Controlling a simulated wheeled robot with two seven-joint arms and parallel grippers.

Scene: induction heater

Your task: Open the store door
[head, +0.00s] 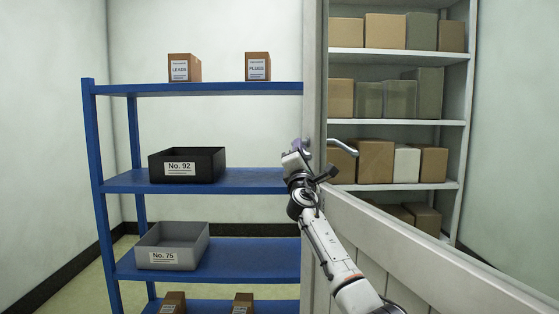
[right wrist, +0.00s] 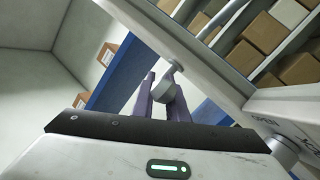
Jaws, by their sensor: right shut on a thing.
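The white store door (head: 430,250) fills the lower right of the head view. It has a solid lower panel and a see-through upper part, and its upright edge stands mid-picture. A grey lever handle (head: 342,147) shows beside that edge. My right gripper (head: 300,148) is at the door edge at handle height. In the right wrist view, the purple fingers of my right gripper (right wrist: 162,98) are closed around a grey handle part (right wrist: 163,91). The room with the blue rack shows clear past the door's left edge, so the door stands at least partly open. My left gripper is not in view.
A blue rack (head: 95,180) stands left of the door edge. It holds a black bin (head: 215,178), a grey bin (head: 200,247) and small cartons. White shelves (head: 390,57) with several boxes show through the door's upper part. Bare floor (head: 75,285) lies left of the rack.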

